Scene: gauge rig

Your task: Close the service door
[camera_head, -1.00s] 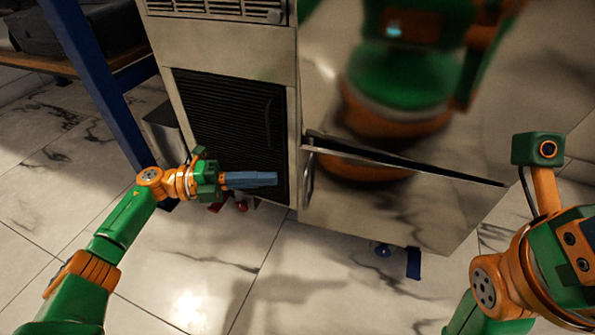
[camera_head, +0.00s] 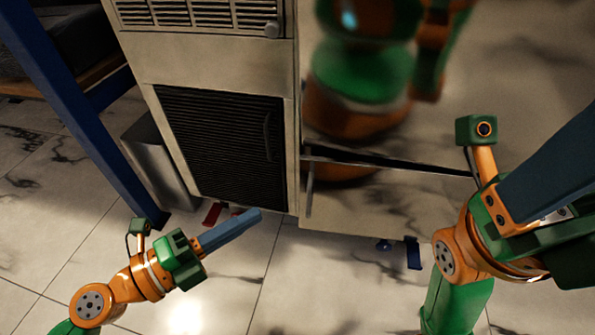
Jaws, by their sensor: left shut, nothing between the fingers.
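The steel cabinet has a shiny lower right panel (camera_head: 350,212) with an upright bar handle (camera_head: 309,188) at its left edge; this looks like the service door. A dark slit (camera_head: 385,161) runs along its top edge, and it seems to stand slightly out from the cabinet. How far it is open, I cannot tell. My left gripper (camera_head: 252,217) is shut and empty, low in front of the cabinet, left of the handle and apart from it. My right gripper (camera_head: 565,165) is large and close at the right edge; one blue finger shows, its tips are cut off.
A black grille panel (camera_head: 222,145) fills the cabinet's lower left. A blue post (camera_head: 75,110) and a grey bin (camera_head: 160,160) stand at the left. Red feet (camera_head: 213,213) and a blue foot (camera_head: 413,253) show beneath. The marble floor in front is clear.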

